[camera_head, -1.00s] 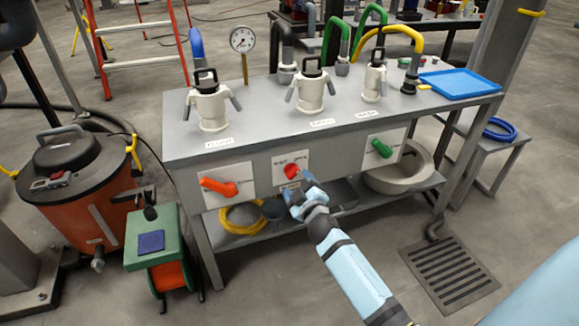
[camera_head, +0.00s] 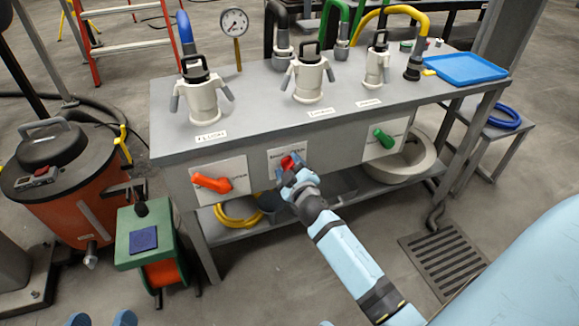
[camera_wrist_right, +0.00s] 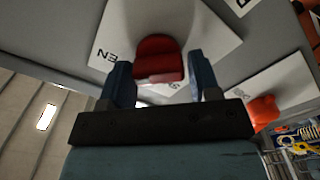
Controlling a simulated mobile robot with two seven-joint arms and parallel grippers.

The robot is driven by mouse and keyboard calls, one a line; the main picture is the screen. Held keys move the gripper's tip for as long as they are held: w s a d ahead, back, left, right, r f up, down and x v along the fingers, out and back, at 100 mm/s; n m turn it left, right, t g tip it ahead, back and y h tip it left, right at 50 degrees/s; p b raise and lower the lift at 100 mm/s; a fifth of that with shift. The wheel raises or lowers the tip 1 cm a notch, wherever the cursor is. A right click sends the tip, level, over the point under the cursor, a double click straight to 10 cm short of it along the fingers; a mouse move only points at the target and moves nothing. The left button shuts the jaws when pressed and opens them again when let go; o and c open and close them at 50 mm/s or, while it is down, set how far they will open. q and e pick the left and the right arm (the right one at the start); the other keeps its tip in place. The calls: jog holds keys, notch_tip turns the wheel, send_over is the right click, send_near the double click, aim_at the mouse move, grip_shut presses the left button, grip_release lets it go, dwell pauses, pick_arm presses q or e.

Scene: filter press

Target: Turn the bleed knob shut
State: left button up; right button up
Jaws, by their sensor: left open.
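The red bleed knob (camera_head: 287,163) sits on a white labelled plate on the bench's front panel, between an orange and a green handle. My right gripper (camera_head: 287,180) is at the knob in the head view. In the right wrist view the knob (camera_wrist_right: 158,58) lies between the two blue fingers of my right gripper (camera_wrist_right: 158,80), close to both. I cannot tell whether they touch it. My left gripper (camera_head: 101,320) shows only its blue fingertips at the bottom left edge, apart and empty.
The orange handle (camera_head: 212,183) is left of the knob and the green handle (camera_head: 384,138) is right. White valve bodies, a gauge (camera_head: 234,23) and a blue tray (camera_head: 462,69) stand on the bench. An orange drum (camera_head: 75,200) and green cart (camera_head: 150,240) stand left.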

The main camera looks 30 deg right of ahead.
jog(key=c, duration=0.5)
jog(key=shift+c, duration=0.2)
pick_arm(q)
jog(key=shift+r, duration=0.1)
pick_arm(e)
jog(key=shift+n, duration=0.3)
jog(key=n, duration=0.2)
jog(key=shift+n+p, duration=0.3)
jog(key=shift+p, duration=0.1)
jog(key=n, duration=0.3)
jog(key=shift+f+n, duration=0.1)
jog(key=shift+n, duration=0.3)
jog(key=n+p, duration=0.1)
jog(key=n, duration=0.4)
jog(key=shift+f, duration=0.15)
pick_arm(q)
notch_tip(320, 180, up, 5)
jog(key=shift+a+f+n+t+p, duration=0.2)
jog(key=shift+n+t+p, duration=0.1)
jog(key=shift+t+p, duration=0.6)
pick_arm(e)
jog(key=n, duration=0.6)
jog(key=shift+d+f, duration=0.1)
jog(key=shift+f, duration=0.05)
